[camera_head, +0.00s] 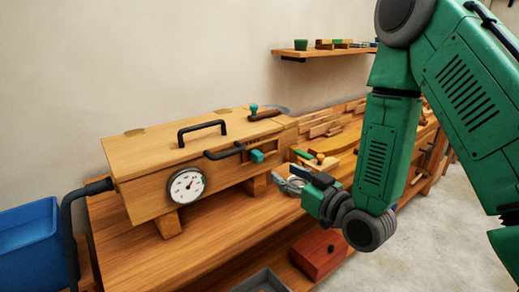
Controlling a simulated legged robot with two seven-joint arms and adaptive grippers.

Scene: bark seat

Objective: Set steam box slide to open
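The wooden steam box (145,180) stands on the bench at left centre, with a black lid handle (202,128) and a round white gauge (187,186) on its front. A teal block (257,156), which looks like the slide's grip, sits at a slot near the right end of the front. A black bar (224,153) runs just left of it. My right gripper (285,182) is right of and below the teal block, apart from it. Its fingers look spread and empty, though they are small here. My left gripper is out of view.
A black hose (67,225) joins the box's left end. A blue bin (27,245) stands far left. A mallet-like tool (265,115) lies on the box top. Wooden pieces (325,125) lie behind my gripper. The bench (190,250) is bare in front of the box.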

